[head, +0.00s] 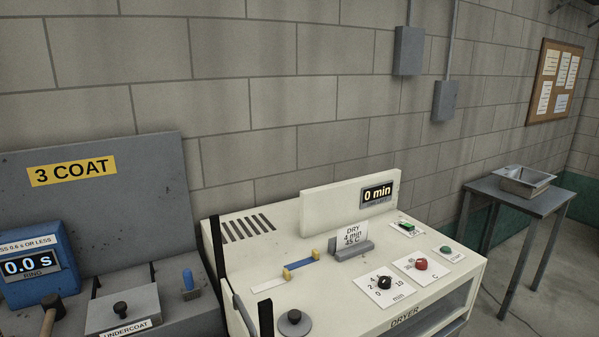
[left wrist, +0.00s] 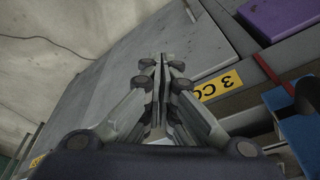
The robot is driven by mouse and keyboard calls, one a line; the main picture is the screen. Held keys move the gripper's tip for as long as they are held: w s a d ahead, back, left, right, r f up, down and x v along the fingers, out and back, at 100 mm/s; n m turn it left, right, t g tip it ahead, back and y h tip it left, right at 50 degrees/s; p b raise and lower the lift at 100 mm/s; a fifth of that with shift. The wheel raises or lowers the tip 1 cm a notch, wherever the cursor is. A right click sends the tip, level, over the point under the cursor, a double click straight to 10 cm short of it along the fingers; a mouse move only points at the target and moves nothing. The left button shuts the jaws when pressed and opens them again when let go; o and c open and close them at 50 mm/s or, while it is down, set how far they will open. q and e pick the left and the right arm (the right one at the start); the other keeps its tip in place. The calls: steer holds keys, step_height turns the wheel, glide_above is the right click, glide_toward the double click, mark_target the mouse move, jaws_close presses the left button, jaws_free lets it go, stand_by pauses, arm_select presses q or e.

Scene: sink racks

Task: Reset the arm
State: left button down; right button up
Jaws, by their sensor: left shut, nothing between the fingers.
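My left gripper (left wrist: 160,65) shows in the left wrist view, its two grey fingers together and nothing between them. It points over a grey panel or surface (left wrist: 100,70), with the yellow "3 CO..." label (left wrist: 218,85) to its right. I cannot tell its distance from the surface. Neither gripper shows in the head view. My right gripper is not in view.
In the head view, a cream dryer (head: 330,290) with knobs and a "0 min" display (head: 378,194) stands at centre right. A "3 COAT" station (head: 110,220) with a blue "0.0 s" timer (head: 30,265) is at left. A side table (head: 520,200) bears a metal tray (head: 526,185).

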arm_select(q)
steer(key=s+f+g+b, duration=0.1)
steer(key=s+f+b, duration=0.15)
steer(key=f, duration=0.95)
steer(key=s+f+b, duration=0.2)
steer(key=s+f, duration=0.2)
steer(key=f, duration=0.8)
steer(key=s+a+f+b, duration=0.1)
steer(key=s+f+b, duration=0.1)
steer(key=s+f, duration=0.4)
steer(key=s+a+f+g+b, duration=0.1)
steer(key=s+a+f+b, duration=0.1)
steer(key=s+f, duration=0.5)
steer(key=shift+s+a+f+b, duration=0.25)
steer(key=shift+f+b, duration=0.2)
steer(key=shift+f, duration=0.35)
